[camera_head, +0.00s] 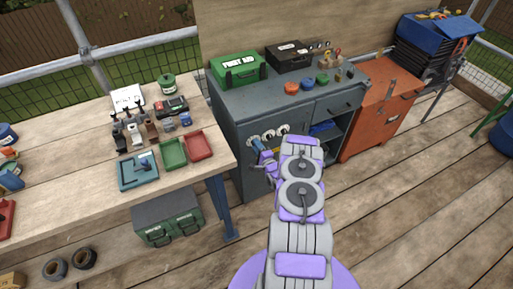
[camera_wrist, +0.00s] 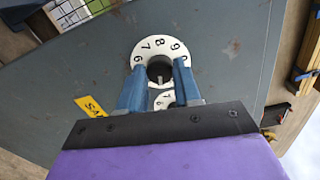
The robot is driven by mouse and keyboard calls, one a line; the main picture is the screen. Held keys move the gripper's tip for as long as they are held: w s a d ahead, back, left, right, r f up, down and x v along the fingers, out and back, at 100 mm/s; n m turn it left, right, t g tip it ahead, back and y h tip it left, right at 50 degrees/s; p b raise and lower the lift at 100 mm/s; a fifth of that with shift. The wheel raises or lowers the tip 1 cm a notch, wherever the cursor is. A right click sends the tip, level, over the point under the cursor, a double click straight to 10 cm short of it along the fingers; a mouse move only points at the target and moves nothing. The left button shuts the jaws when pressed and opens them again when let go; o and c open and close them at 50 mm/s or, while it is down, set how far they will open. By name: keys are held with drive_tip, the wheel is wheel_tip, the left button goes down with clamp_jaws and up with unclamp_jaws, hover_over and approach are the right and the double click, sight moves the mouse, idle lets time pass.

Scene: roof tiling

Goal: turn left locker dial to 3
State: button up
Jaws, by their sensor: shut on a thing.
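The left locker dial shows in the wrist view as a white numbered ring (camera_wrist: 161,42) with a dark round knob (camera_wrist: 159,69) at its middle. Digits around 6 to 9 and 0 show on its far side; the rest is partly hidden by my fingers. My gripper (camera_wrist: 160,76) has its two blue fingers on either side of the knob, shut on it. In the head view my gripper (camera_head: 258,148) is at the leftmost of the dials on the grey locker front (camera_head: 228,128). I cannot tell which number the dial is set to.
A yellow label (camera_wrist: 90,106) is beside the gripped dial. The wooden workbench (camera_head: 95,195) stands to the left.

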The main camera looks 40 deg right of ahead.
drive_tip(key=shift+s+d+f, duration=0.1)
drive_tip(key=shift+s+d, duration=0.05)
drive_tip(key=o, duration=1)
drive_tip(key=shift+d, duration=0.15)
drive_tip(key=shift+o, duration=0.2)
drive_tip(key=p+v, duration=0.4)
drive_tip(key=v, duration=1.3)
drive_tip(key=shift+p, duration=0.3)
